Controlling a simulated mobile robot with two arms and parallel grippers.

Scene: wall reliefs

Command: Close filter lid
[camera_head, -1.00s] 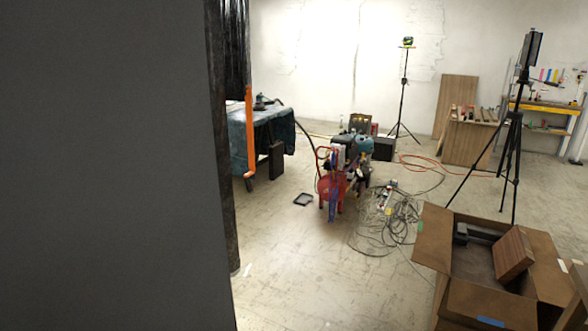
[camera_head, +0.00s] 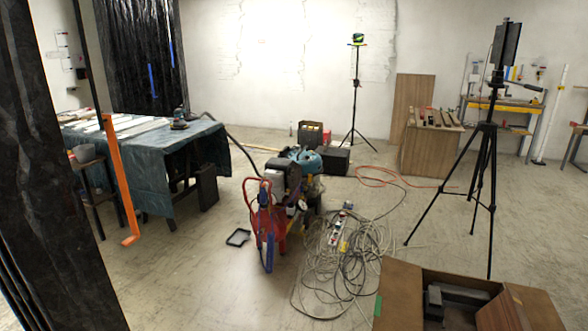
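I cannot make out a filter lid for certain. A red and blue machine (camera_head: 265,225) stands on the floor near the middle of the head view, with a rounded teal unit (camera_head: 303,158) behind it. A small dark square frame or tray (camera_head: 238,237) lies flat on the floor just left of the machine. Whether any of these has a filter lid is too small to tell. Neither of my grippers shows in the view.
A cloth-covered table (camera_head: 150,160) stands left, behind an orange post (camera_head: 118,175). Loose cables (camera_head: 340,265) cover the floor beside the machine. A black tripod (camera_head: 487,170) and an open cardboard box (camera_head: 400,290) are at right.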

